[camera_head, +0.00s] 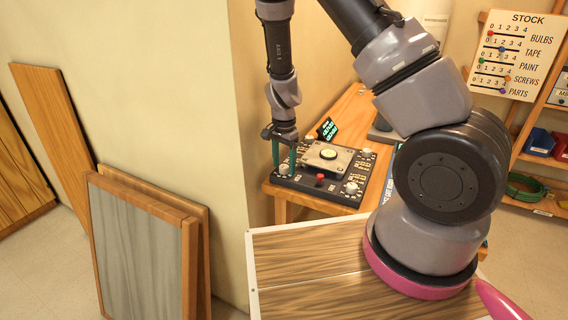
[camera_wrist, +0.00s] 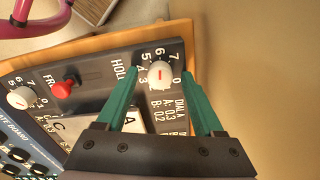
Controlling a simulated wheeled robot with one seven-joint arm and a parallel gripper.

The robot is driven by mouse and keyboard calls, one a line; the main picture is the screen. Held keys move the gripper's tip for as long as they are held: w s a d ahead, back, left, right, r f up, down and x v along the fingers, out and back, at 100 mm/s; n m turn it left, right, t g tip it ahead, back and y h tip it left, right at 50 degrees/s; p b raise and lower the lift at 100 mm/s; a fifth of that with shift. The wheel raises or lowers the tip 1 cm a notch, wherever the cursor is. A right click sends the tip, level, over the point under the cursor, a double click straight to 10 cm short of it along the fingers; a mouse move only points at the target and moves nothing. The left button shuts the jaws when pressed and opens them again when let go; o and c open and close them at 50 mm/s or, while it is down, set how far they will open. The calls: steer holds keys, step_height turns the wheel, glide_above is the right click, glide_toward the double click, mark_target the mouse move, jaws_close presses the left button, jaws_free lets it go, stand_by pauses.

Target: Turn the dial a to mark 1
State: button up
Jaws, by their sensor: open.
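My gripper (camera_head: 284,160) points down at the near left corner of a dark control board (camera_head: 326,202). In the wrist view its green fingers (camera_wrist: 160,76) are open, one on each side of a white dial (camera_wrist: 159,73) with a red line. Whether they touch it is unclear. The dial also shows in the head view (camera_head: 284,170). Numbers up to 7 ring it; the red line runs up and down in the wrist picture, towards the 6 side. Which letter this dial bears is not clear; printed "DIAL A" text lies beside it.
A red button (camera_wrist: 63,88) and another white dial (camera_wrist: 20,97) sit along the same board edge. A raised plate with a round light-coloured part (camera_head: 328,155) stands mid-board. The board rests on a wooden bench (camera_head: 290,200) near a cream wall (camera_head: 215,120).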

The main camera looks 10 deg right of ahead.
jaws_close()
